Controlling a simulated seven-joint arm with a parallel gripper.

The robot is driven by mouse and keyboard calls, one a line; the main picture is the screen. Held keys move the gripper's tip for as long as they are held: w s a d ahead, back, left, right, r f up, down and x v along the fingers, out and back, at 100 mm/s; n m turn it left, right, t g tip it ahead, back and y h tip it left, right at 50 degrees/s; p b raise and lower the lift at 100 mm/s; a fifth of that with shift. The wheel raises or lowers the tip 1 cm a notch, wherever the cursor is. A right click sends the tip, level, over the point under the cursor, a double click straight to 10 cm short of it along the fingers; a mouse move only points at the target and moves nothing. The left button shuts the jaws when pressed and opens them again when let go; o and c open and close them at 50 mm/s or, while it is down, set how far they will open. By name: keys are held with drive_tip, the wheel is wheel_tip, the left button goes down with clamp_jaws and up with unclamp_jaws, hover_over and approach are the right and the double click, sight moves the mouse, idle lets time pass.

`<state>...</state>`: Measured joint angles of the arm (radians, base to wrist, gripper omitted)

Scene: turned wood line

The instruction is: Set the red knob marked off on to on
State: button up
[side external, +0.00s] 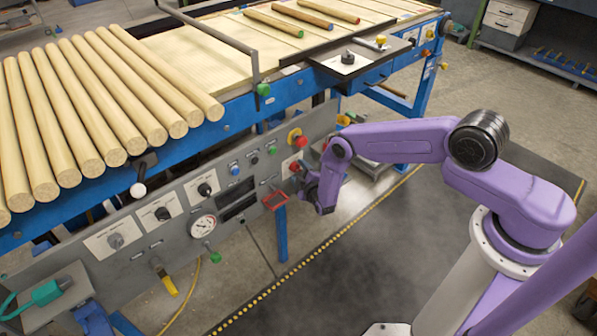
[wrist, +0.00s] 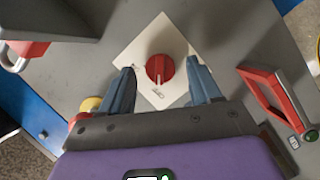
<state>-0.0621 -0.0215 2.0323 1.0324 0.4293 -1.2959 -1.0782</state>
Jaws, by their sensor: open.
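The red knob (wrist: 160,69) is a round rotary knob on a white square plate (wrist: 150,42) fixed to a grey panel. It also shows in the side external view (side external: 295,167), small and close to my gripper. Its markings are too small to read. My gripper (wrist: 160,76) is open, with one blue-grey finger on each side of the knob. A gap shows between each finger and the knob. In the side external view my gripper (side external: 306,184) is in front of the panel; its fingertips are hard to make out there.
A red handle (wrist: 268,104) stands out right of the knob in the wrist view. A red-and-yellow button (wrist: 88,106) is near the left finger, and a red padlock (wrist: 22,54) hangs farther left. The panel (side external: 150,205) carries several other knobs and a gauge (side external: 203,226).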

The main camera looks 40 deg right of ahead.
drive_tip(key=shift+w+d+f, duration=0.1)
drive_tip(key=shift+w+d, duration=0.15)
drive_tip(key=shift+w, duration=0.3)
drive_tip(key=c, duration=1)
drive_tip(key=shift+c, duration=0.2)
